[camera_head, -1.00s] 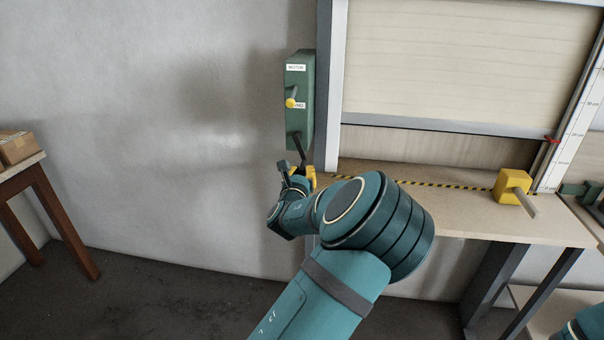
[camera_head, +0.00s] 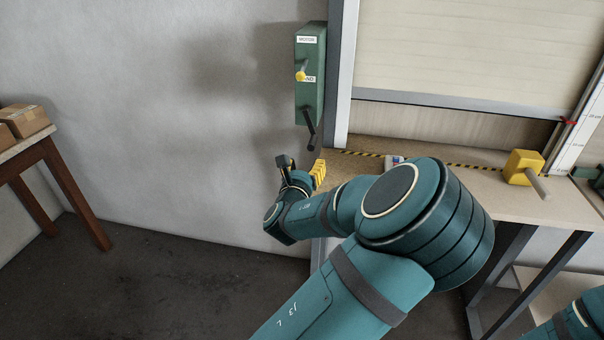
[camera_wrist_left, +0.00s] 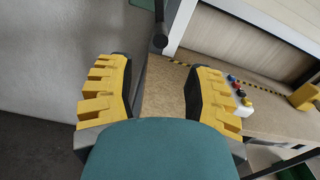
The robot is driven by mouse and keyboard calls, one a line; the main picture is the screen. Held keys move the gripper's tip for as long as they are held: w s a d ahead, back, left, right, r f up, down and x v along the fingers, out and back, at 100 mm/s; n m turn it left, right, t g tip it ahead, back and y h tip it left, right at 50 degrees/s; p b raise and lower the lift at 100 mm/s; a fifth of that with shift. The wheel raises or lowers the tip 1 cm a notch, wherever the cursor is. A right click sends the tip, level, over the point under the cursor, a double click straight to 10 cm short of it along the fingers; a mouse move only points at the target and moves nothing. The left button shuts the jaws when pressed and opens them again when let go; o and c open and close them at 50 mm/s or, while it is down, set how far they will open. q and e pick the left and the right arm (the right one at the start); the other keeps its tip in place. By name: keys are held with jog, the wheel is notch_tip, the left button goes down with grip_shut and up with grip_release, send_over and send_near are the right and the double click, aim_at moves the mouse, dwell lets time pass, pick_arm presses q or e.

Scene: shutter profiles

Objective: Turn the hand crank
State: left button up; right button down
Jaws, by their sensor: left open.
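The hand crank (camera_head: 311,131) is a dark bar with a rounded end. It hangs below a green wall box (camera_head: 310,75) labelled MOTOR, with a yellow-knobbed lever (camera_head: 301,76). In the left wrist view, the crank (camera_wrist_left: 159,27) comes down from the top, its round end just beyond the fingers. My left gripper (camera_head: 302,167) is open, with yellow ridged pads. It is just below the crank's end, apart from it. In the wrist view, nothing is between its fingers (camera_wrist_left: 157,72). My right gripper is out of view.
A pale shutter (camera_head: 450,55) hangs over a wooden bench (camera_head: 450,185) with a yellow block (camera_head: 523,166) on it. A small white button box (camera_wrist_left: 238,92) sits near the gripper. Boxes (camera_head: 25,120) stand on a table at the left. The wall left of the crank is clear.

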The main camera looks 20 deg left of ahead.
pick_arm(q)
jog(key=shift+v, duration=1.7)
dwell(0.6)
